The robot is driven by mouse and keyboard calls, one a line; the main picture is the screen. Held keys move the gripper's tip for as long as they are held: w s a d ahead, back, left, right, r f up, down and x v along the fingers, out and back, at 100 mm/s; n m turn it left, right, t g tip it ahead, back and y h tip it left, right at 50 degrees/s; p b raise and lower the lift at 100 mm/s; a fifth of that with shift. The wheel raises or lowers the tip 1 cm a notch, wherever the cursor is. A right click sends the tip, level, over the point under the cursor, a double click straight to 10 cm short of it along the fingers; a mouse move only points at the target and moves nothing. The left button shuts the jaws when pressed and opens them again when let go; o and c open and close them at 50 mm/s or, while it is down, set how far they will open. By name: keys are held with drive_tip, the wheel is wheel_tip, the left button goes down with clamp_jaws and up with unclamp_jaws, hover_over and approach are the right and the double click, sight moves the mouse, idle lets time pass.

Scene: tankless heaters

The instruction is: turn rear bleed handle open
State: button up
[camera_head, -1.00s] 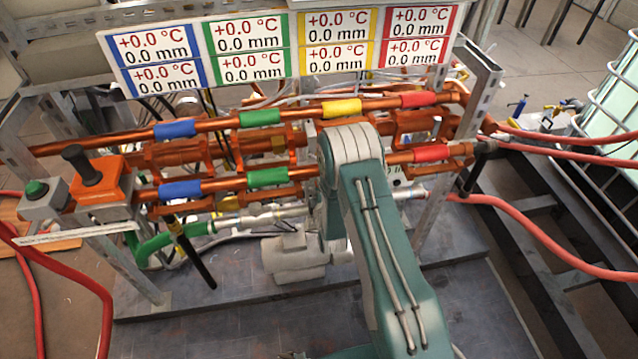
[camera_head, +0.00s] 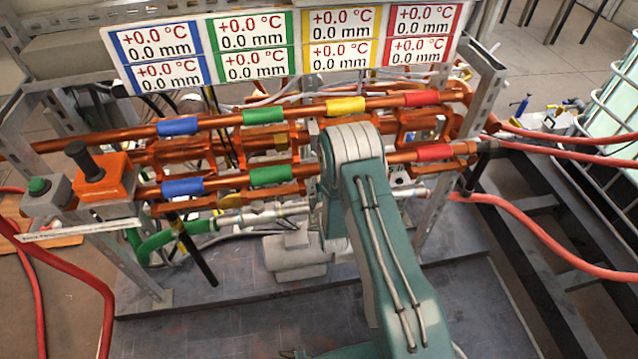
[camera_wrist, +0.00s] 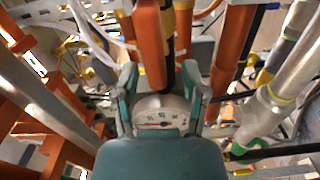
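In the head view my teal arm hides the middle of the pipe rig and my gripper. In the wrist view my gripper (camera_wrist: 161,82) has its two fingers apart, with a pale part with dark markings between their bases. An orange pipe (camera_wrist: 149,40) and a dark rod end (camera_wrist: 168,75) lie ahead between the fingertips; I cannot tell whether they touch. I cannot tell for sure which part is the rear bleed handle. A black rod handle with a yellow band (camera_head: 197,255) hangs below the front pipe at left in the head view.
Orange pipes with colour bands, a front one (camera_head: 225,183) and a rear one (camera_head: 220,122), cross the rig. A display board (camera_head: 282,45) stands behind. An orange box with a black knob (camera_head: 103,178) is at left. Red hoses (camera_head: 540,245) run at right.

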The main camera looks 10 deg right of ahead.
drive_tip(key=shift+s, duration=0.1)
drive_tip(key=shift+s+d, duration=0.1)
drive_tip(key=shift+s, duration=0.25)
drive_tip(key=s, duration=1.1)
drive_tip(key=shift+s, duration=0.15)
